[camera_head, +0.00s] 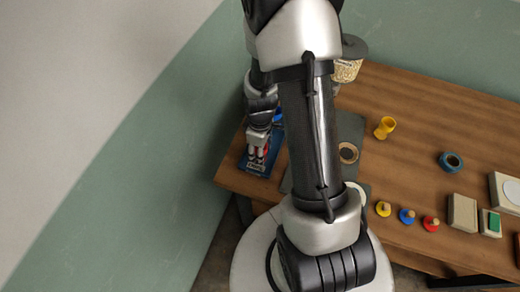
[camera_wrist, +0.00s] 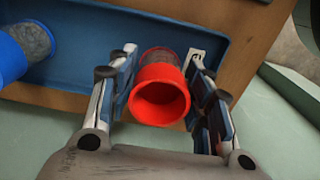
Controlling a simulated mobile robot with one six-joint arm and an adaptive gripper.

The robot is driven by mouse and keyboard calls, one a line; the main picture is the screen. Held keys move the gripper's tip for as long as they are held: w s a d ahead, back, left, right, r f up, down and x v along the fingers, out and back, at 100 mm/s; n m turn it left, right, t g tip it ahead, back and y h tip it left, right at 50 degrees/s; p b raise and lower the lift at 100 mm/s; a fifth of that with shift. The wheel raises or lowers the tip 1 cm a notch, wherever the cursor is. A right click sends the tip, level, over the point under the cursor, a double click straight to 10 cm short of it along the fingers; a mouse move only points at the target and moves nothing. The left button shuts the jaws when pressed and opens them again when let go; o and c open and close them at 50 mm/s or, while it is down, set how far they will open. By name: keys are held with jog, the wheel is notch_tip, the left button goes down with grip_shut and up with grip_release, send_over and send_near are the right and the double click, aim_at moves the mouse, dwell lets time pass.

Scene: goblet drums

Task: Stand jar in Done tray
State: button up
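The red jar (camera_wrist: 160,95) has a round hollow red end facing the wrist camera and a grey part beyond it. It is between the two fingers of my gripper (camera_wrist: 161,75), and the finger pads lie close against both its sides. In the wrist view it is over the blue tray (camera_wrist: 100,22); whether its base rests on the tray floor is hidden. In the head view my gripper (camera_head: 258,148) is low over the blue tray (camera_head: 257,169) at the table's left end, with red showing at the fingers. The tray's front label is too small to read.
A blue jar (camera_wrist: 28,48) is at the left of the tray. On the table (camera_head: 430,110) are a yellow goblet-shaped jar (camera_head: 385,127), a dark blue ring (camera_head: 450,161), several knobbed discs (camera_head: 407,215) and pale blocks (camera_head: 463,212). My arm hides the table's middle.

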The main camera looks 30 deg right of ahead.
jog(key=shift+o, duration=1)
jog(key=s+a+r+m+t+p, duration=0.1)
jog(key=a+r+m+p, duration=0.15)
jog(key=r, duration=1.05)
jog(key=s+a+r+m+t+p, duration=0.1)
jog(key=s+a+r+p, duration=0.15)
jog(key=r, duration=1.05)
jog(key=s+a+r+m+t, duration=0.2)
jog(key=s+a+r+m, duration=0.2)
jog(key=s+r, duration=0.6)
jog(key=shift+a+t, duration=0.3)
jog(key=shift+a, duration=0.55)
